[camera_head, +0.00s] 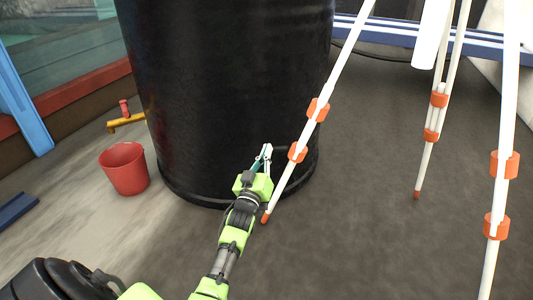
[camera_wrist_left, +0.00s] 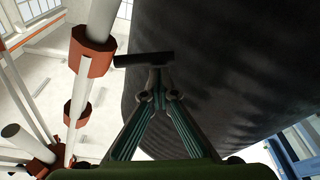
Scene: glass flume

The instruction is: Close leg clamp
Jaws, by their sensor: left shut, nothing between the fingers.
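A white tripod leg (camera_head: 343,60) slants down in front of the black tank, with an upper orange clamp (camera_head: 318,110) and a lower orange clamp (camera_head: 298,153). My left gripper (camera_head: 267,148) is shut and empty, just left of the lower clamp. In the left wrist view my left gripper (camera_wrist_left: 158,68) has its fingers together below a short dark bar (camera_wrist_left: 143,60). The bar ends near an orange clamp (camera_wrist_left: 92,50); I cannot tell whether it is that clamp's lever or whether the fingers touch it. My right gripper is not in view.
The black tank (camera_head: 230,90) stands close behind the gripper. Two other tripod legs with orange clamps (camera_head: 505,164) stand to the right. A red bucket (camera_head: 125,168) and a yellow tap (camera_head: 127,122) are at the left. Bare floor lies between the legs.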

